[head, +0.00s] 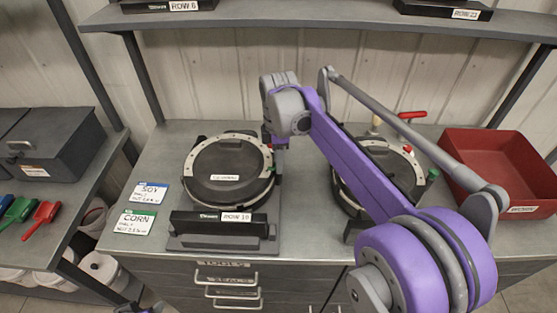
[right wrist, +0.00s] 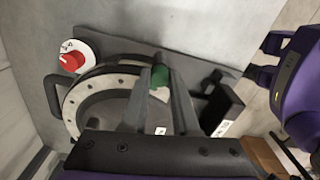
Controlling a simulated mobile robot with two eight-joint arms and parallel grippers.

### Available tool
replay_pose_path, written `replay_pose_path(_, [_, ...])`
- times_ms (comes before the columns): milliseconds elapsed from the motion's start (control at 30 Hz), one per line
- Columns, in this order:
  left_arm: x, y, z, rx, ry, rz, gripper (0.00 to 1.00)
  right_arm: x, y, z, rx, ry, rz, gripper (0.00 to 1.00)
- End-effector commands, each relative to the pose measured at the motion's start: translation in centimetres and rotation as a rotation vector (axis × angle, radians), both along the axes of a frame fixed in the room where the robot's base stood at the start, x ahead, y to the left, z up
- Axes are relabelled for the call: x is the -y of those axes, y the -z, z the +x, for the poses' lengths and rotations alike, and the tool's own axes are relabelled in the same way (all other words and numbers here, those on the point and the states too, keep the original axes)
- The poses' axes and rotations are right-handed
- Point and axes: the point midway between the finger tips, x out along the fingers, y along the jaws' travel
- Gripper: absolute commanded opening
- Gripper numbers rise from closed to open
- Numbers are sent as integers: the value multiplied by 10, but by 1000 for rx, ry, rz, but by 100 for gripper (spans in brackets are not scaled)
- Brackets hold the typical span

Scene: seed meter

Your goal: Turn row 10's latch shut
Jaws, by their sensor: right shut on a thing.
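The row 10 seed meter (head: 228,170) stands on the grey bench, a round dark housing with a pale ring and a "ROW 10" label (head: 237,217) on its front block. My right gripper (head: 276,145) reaches down at the meter's right rim. In the right wrist view its two fingers close on the green latch knob (right wrist: 160,93) beside the meter's pale ring (right wrist: 84,88). In the head view my gripper and wrist largely hide this latch. My left gripper (right wrist: 258,58) is empty with its fingers apart, off the bench's front edge; only a bit shows at the head view's bottom edge.
A second meter (head: 378,172) with red and green knobs stands to the right, partly behind my right arm. A red bin (head: 500,172) is farther right. SOY (head: 148,194) and CORN (head: 135,222) cards lie left of the row 10 meter. A red knob (right wrist: 72,62) sits near its ring.

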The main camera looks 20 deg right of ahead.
Motion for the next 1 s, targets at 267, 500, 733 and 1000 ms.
replay_pose_path(267, [0,0,0,0,0,0,50,0,0,0,0,-2,0,0])
replay_pose_path(500, [0,0,0,0,0,0,50,0,0,0,0,-1,0,58])
replay_pose_path(733, [0,0,0,0,0,0,50,0,0,0,0,0,0,58])
replay_pose_path(1000, [0,-3,1,2,0,0,50,0,-26,0,0,0,0,58])
